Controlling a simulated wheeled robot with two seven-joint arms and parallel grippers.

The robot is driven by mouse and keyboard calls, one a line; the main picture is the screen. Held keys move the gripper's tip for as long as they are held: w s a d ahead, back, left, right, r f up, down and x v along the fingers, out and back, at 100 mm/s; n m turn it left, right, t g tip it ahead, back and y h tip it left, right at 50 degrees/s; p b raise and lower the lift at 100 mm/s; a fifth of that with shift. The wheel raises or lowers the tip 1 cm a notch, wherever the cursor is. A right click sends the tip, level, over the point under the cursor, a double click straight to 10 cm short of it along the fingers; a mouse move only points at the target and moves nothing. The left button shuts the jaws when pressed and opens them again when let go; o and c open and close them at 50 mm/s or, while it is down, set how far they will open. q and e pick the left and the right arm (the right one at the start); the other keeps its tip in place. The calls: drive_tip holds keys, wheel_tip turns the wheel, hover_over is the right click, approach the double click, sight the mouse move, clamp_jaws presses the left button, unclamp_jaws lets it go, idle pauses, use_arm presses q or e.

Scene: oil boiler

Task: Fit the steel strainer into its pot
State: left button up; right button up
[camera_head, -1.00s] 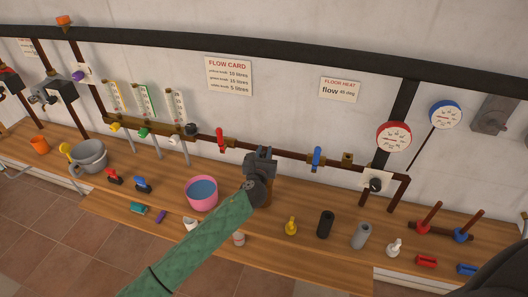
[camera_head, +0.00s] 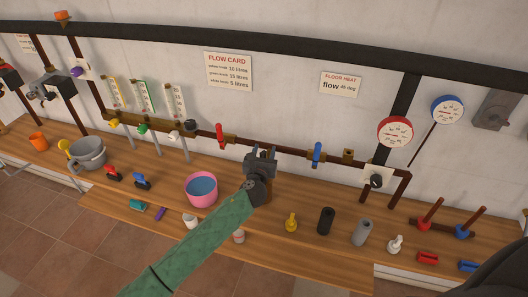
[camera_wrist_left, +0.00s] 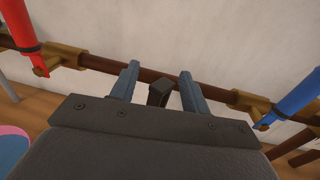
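A plain grey cylinder (camera_head: 362,233), which looks like the steel strainer, stands upright on the bench right of centre. A brown body (camera_head: 267,191) below the pipe, perhaps the strainer's pot, is mostly hidden behind my left gripper and arm. My left gripper (camera_head: 262,157) is in front of the pipe, between the red and blue valve handles. In the left wrist view its two fingers (camera_wrist_left: 159,88) are apart. A small dark upright piece (camera_wrist_left: 158,93) shows between them, with gaps on both sides. My right gripper is not in view.
A black cylinder (camera_head: 326,221) and a yellow fitting (camera_head: 291,223) stand left of the grey cylinder. A pink bowl of blue liquid (camera_head: 201,189) is left of my arm. The red valve handle (camera_head: 220,134) and blue valve handle (camera_head: 316,153) flank the gripper.

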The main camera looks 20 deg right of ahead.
use_arm(q)
drive_tip(key=shift+s+a+f+b, duration=0.15)
drive_tip(key=shift+s+a+b, duration=0.1)
drive_tip(key=shift+s+b, duration=0.1)
drive_tip(key=b+v, duration=0.1)
drive_tip(key=v, duration=0.1)
drive_tip(key=shift+s+a, duration=0.1)
drive_tip(key=shift+s, duration=0.1)
drive_tip(key=shift+b+v, duration=0.8)
drive_tip(key=shift+v, duration=1.45)
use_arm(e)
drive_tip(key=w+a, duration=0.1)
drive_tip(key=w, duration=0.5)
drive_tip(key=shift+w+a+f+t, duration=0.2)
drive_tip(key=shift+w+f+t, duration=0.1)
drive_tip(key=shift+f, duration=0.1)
